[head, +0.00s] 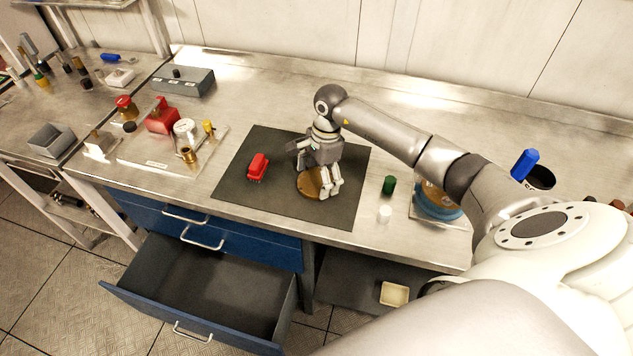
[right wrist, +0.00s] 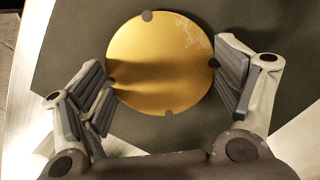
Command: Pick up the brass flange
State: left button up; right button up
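The brass flange (head: 309,183) is a round, gold-brown disc lying flat on the dark mat (head: 235,182). In the right wrist view the brass flange (right wrist: 162,62) shows nearly whole, with small dark notches at its rim. My right gripper (head: 326,192) is directly over the flange and hides part of it in the head view. In the right wrist view the fingers of my right gripper (right wrist: 172,92) are spread on either side of the disc. Whether they touch its rim I cannot tell. My left gripper is not in view.
A green cylinder (head: 389,185) and a white one (head: 385,213) stand right of the mat. A tray (head: 150,158) with valve parts is at left. A blue drawer (head: 210,290) hangs open below the bench.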

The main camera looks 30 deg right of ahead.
jog(key=c, duration=0.9)
jog(key=shift+r, duration=0.15)
jog(key=c, duration=0.4)
jog(key=shift+w, duration=0.1)
